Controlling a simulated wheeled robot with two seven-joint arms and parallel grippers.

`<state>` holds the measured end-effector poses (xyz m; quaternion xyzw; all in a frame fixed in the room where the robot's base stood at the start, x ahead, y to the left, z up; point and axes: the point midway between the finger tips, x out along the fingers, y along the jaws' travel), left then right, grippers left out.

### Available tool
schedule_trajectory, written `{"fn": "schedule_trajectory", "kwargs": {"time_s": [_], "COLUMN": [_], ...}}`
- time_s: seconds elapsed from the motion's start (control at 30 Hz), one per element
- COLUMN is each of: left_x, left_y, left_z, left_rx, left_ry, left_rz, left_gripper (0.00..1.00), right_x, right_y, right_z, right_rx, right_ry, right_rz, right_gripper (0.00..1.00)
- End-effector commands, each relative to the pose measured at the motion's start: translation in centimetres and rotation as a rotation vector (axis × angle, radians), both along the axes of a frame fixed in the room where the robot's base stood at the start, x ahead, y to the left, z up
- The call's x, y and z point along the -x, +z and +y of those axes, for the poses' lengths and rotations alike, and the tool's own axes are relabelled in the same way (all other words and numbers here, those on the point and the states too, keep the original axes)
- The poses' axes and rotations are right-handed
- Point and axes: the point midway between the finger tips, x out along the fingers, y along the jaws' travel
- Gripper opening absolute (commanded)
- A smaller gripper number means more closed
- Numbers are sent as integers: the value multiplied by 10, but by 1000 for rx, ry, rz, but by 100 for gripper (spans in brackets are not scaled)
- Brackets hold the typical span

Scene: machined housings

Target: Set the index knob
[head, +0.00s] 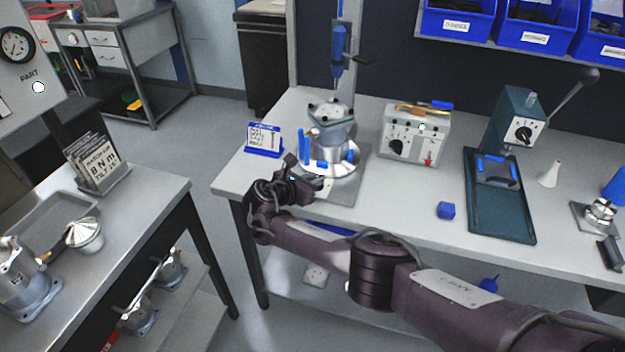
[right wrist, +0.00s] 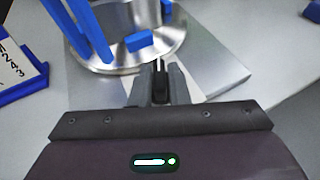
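A round metal indexing fixture (head: 335,165) stands at the left end of the workbench, with a flanged housing (head: 330,125) on top. At its front, in the right wrist view, a small dark knob (right wrist: 160,88) on a thin metal stem points toward me; I take this as the index knob. My right gripper (head: 312,178) is at the front edge of the fixture. In the right wrist view its two grey fingers (right wrist: 160,80) lie close against both sides of the knob, with no clear gap. Any mark on the knob is hidden. My left gripper is not in view.
A blue driver (head: 337,55) hangs above the fixture. A blue-framed card (head: 264,139) stands left of it. A control box (head: 413,140) with a black dial and a lever press (head: 515,120) stand to the right.

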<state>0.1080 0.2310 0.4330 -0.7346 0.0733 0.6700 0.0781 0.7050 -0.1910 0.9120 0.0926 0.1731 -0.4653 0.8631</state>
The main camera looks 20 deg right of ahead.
Motion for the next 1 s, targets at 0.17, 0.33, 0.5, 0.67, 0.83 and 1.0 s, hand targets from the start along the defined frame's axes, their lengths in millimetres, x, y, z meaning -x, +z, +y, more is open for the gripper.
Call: {"fn": "schedule_trajectory", "kwargs": {"time_s": [0.17, 0.33, 0.5, 0.67, 0.83, 1.0], "left_x": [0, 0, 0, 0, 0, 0], "left_y": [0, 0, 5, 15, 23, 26], "left_z": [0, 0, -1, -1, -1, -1], "left_rx": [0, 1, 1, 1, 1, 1], "left_ry": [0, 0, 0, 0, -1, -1], "left_rz": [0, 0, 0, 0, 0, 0], "left_gripper": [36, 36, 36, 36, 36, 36], "right_x": [0, 0, 3, 16, 31, 38], "right_y": [0, 0, 5, 17, 26, 30], "right_z": [0, 0, 7, 28, 49, 59], "right_rx": [0, 0, 1, 1, 0, 1], "right_ry": [1, 2, 4, 6, 4, 3], "right_rz": [0, -1, -2, -1, -2, -1], "right_gripper": [34, 34, 34, 34, 34, 34]}}
